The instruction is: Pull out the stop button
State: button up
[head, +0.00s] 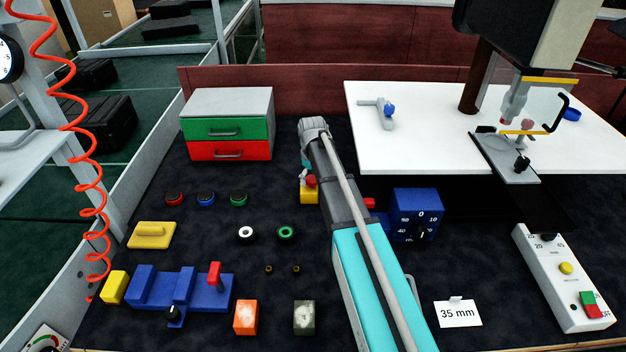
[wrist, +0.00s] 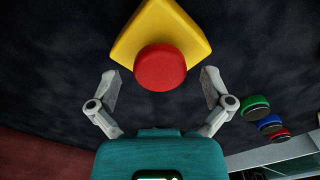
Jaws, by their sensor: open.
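The stop button is a red round cap (wrist: 160,68) on a yellow box (wrist: 160,30), at the top middle of the wrist view. In the head view the yellow box (head: 308,196) and its red cap (head: 310,181) show beside my arm, partly covered by it. My gripper (wrist: 160,80) is open, with one finger on either side of the red cap in the wrist view. Dark gaps show between the cap and both fingers, and nothing is held. In the head view the fingers are hidden behind my arm.
Red, blue and green buttons (head: 206,199) lie left of the stop button. A drawer box (head: 227,124) stands behind them. A blue dial box (head: 416,215) stands close on the right of my arm. A white board (head: 430,135) with a drill press is at the back right.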

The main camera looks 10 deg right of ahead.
aim_at(312, 179)
jog(key=shift+r+p, duration=2.9)
jog(key=shift+r, duration=0.3)
jog(key=s+r+m+p, duration=0.2)
jog(key=s+m, duration=0.4)
jog(key=s, duration=1.8)
jog(key=shift+d+m, duration=0.2)
jog(key=shift+m, duration=0.2)
jog(key=shift+s+r, duration=0.1)
